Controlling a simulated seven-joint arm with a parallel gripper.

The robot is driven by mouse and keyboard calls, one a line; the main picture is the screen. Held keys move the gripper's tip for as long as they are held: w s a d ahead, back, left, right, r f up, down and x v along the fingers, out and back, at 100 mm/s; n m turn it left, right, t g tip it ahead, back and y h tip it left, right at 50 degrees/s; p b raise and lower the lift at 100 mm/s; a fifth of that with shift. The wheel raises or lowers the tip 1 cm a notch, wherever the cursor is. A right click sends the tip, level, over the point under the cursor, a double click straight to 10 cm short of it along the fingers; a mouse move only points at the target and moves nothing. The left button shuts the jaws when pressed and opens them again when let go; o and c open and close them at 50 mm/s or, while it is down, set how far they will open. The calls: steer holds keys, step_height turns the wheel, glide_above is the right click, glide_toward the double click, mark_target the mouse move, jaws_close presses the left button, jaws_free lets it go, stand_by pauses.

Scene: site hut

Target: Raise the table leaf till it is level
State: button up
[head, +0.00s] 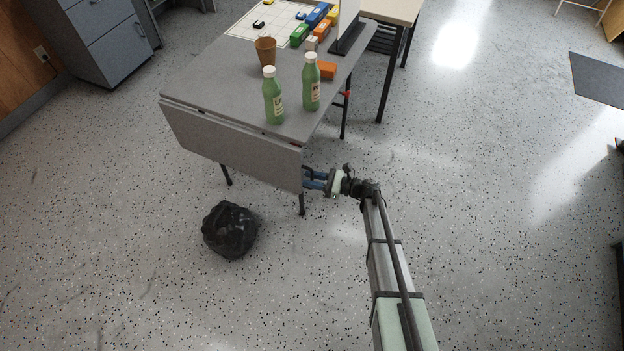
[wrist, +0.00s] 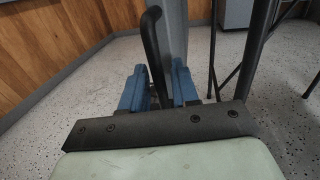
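The grey table leaf (head: 230,145) hangs down, close to vertical, from the near edge of the grey table (head: 205,85). My gripper (head: 307,179) is at the leaf's right end, about halfway down or lower. Its two blue fingers stand apart. In the wrist view my gripper (wrist: 158,85) shows a gap between the fingers, with the leaf's grey edge (wrist: 174,25) rising behind them. A dark bent bar (wrist: 153,45) stands in front of that edge; I cannot tell what it belongs to. Whether the fingers touch the leaf is unclear.
Two green bottles (head: 273,98) (head: 311,85) stand on the table near the hinge side. A black bag (head: 230,229) lies on the floor in front of the leaf.

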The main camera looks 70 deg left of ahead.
steer(key=shift+c, duration=0.3)
jaws_close()
steer(key=shift+d, duration=0.1)
steer(key=s+d+r+m+y, duration=0.2)
steer(key=s+d+r+m, duration=0.3)
steer(key=s+d+m, duration=0.3)
step_height(320, 180, up, 11)
steer(key=s+d+m+y, duration=0.1)
steer(key=m+y, duration=0.1)
steer(key=m, duration=1)
steer(key=shift+s+t, duration=0.15)
steer(key=shift+t, duration=0.15)
